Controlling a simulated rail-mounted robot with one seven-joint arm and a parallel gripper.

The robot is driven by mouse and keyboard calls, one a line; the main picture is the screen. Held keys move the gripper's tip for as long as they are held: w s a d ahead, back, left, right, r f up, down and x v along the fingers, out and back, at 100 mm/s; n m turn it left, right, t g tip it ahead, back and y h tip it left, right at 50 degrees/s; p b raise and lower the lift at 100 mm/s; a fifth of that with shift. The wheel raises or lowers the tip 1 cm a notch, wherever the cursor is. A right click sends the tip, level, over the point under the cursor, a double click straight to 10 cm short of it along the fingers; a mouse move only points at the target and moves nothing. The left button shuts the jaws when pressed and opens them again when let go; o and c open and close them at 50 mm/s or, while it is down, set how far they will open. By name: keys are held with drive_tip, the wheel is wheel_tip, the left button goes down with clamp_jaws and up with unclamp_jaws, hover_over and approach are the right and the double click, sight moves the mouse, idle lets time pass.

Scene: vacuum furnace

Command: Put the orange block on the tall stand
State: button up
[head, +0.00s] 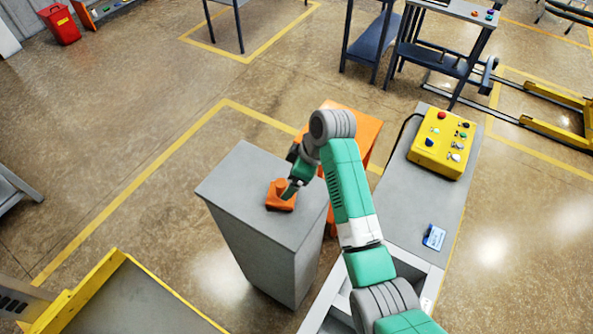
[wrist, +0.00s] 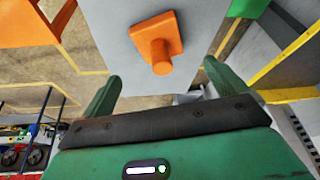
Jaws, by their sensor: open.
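The orange block (head: 281,204), a flat plate with a round knob, rests on the flat top of the tall grey stand (head: 235,192), right of its middle. My gripper (head: 292,183) is just above the block in the head view and partly covers it. In the wrist view, the block (wrist: 155,35) lies on the grey top (wrist: 105,30), and its knob points toward my open gripper (wrist: 160,75). The fingers stand apart on either side with nothing between them. I cannot tell exactly how far the knob is from the fingertips.
An orange stand (head: 355,122) is behind the grey stand, partly hidden by my arm. A grey bench (head: 432,205) on the right carries a yellow control box (head: 441,143) and a blue-white card (head: 434,236). A yellow-edged tray (head: 125,300) is at front left. Floor left of the stand is clear.

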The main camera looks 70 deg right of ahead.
drive_tip(key=v, duration=0.2)
drive_tip(key=shift+s+r, duration=0.15)
drive_tip(key=shift+r, duration=0.05)
